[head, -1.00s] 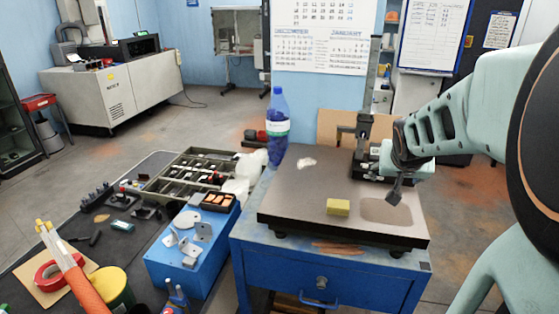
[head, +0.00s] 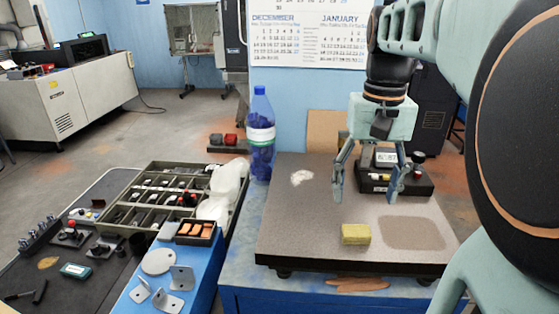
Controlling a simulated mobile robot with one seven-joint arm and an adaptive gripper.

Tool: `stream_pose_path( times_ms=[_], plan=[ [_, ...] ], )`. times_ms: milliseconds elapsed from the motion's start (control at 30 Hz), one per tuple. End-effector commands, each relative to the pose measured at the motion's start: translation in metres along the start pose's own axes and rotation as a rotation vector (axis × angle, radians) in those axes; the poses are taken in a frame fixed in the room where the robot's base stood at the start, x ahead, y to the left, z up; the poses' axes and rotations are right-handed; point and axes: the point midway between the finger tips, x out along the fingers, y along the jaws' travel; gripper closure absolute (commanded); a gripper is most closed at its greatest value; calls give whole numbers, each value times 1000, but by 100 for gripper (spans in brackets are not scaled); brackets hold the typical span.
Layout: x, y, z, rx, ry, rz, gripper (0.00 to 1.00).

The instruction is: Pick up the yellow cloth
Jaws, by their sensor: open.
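A white crumpled scrap (head: 301,177) lies on the slab's left part. A small device with a display (head: 385,158) stands behind my gripper. A blue-filled bottle (head: 261,135) stands left of the slab. A compartment tray (head: 150,203) is further left.

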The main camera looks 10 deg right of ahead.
Motion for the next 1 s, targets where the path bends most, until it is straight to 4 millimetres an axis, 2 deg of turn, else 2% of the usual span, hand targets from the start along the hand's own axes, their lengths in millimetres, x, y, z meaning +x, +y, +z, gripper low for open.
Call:
stream_pose_path(
  times_ms=[100, 367, 633, 767, 967, 1000],
  plan=[
    [22, 0, 1, 1, -4, 0, 36],
    [44, 0, 0, 1, -1, 1, 36],
    [83, -1, -2, 2, -2, 1, 36],
    [92, -2, -2, 2, 0, 1, 36],
    [92, -2, -3, 1, 1, 1, 36],
    [92, -2, -3, 2, 1, 1, 40]
  ],
)
